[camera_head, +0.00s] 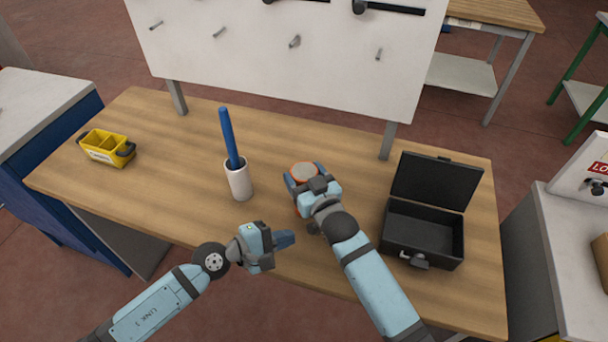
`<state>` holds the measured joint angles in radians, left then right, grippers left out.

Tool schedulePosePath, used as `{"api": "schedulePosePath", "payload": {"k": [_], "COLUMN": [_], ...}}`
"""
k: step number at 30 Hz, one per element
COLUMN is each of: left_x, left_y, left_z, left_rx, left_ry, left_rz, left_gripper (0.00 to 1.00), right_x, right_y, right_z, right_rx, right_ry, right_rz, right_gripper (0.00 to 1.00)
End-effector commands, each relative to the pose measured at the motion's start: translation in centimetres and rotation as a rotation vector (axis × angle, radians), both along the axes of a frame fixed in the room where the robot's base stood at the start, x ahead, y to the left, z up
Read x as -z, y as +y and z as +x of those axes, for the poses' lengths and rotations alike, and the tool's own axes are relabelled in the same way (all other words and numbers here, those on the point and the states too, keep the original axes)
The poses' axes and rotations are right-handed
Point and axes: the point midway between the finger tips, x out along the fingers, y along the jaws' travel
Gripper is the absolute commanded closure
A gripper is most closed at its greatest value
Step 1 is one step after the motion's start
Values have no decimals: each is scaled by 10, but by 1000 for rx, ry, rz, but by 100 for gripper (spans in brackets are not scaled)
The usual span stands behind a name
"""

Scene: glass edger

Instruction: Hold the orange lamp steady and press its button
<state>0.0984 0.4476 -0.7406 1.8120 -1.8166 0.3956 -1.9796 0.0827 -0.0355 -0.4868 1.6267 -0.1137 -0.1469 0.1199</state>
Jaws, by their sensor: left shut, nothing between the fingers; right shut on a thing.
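The orange lamp (303,168) stands on the wooden table, mostly hidden by my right gripper. Its pale round top with an orange rim shows between the fingers. My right gripper (304,177) is shut on the lamp. My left gripper (287,239) is shut and empty, in front of the lamp and a little to its left, apart from it. Its fingers point to the right. The lamp's button cannot be made out.
A white cup (239,181) with a blue stick (229,138) stands left of the lamp. A yellow caddy (107,148) is at the far left. An open black case (424,232) is on the right. A white board (285,60) stands behind. The wooden table (165,188) is clear between caddy and cup.

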Motion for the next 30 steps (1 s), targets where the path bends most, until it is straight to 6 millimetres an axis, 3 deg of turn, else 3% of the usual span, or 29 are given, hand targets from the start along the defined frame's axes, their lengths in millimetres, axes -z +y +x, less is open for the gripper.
{"api": "schedulePosePath", "payload": {"k": [12,30], "left_x": [-1,-1], "left_y": [-17,-20], "left_z": [53,64], "left_rx": [-2,-2], "left_ry": [-3,-2], "left_rz": [-1,0], "left_gripper": [100,100], "right_x": [0,0], "right_y": [0,0], "right_z": [0,0], "right_rx": [0,0], "right_ry": [0,0], "right_rz": [0,0], "right_gripper": [59,59]}}
